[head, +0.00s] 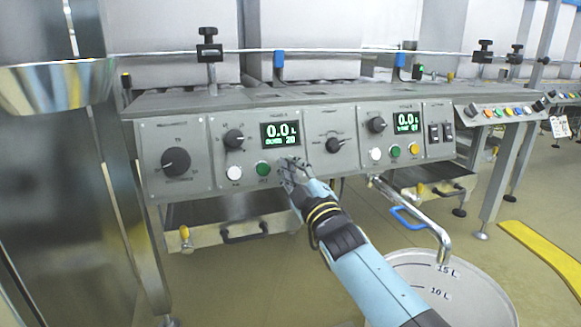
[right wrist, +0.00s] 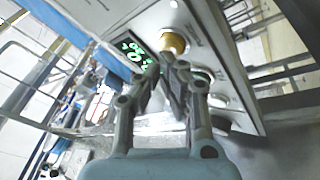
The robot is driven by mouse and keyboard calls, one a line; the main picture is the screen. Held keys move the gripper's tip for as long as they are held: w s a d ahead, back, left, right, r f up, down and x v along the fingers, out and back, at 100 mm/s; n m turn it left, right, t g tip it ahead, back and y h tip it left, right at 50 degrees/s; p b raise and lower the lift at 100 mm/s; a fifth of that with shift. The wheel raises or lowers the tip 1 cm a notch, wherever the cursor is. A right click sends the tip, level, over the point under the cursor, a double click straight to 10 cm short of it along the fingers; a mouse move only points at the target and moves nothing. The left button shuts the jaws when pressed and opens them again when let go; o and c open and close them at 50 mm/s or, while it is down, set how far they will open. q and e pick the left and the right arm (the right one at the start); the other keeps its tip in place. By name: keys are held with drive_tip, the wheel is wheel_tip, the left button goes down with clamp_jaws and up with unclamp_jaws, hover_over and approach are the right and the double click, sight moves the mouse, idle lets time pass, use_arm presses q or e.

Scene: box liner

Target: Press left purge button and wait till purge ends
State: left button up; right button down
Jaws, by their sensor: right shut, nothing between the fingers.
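The left control section (head: 215,160) has a green-lit display (head: 280,133) reading 0.0 L, with a smaller line under it that is hard to read. Below it are a white button (head: 234,173) and a green button (head: 263,169). My right gripper (head: 287,166) is shut and empty, its tips at the panel right of the green button, covering that spot. In the right wrist view, a yellow button (right wrist: 173,43) shows just beyond the fingertips (right wrist: 171,66), beside the display (right wrist: 137,54); contact cannot be told. My left gripper is out of view.
The right section has its own 0.0 display (head: 407,121) and white, green and yellow buttons. Black knobs (head: 333,146) stick out of the panel. A metal spout with a blue handle (head: 410,216) hangs over a marked bucket (head: 470,290). A drawer handle (head: 244,233) sits below.

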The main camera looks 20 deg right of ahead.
drive_tip(key=shift+w+f, duration=0.15)
drive_tip(key=shift+w, duration=0.2)
idle(0.5)
drive_tip(key=shift+s, duration=0.1)
idle(0.7)
drive_tip(key=shift+s+r+p, duration=0.3)
drive_tip(key=shift+s+p, duration=0.05)
drive_tip(key=shift+s, duration=0.3)
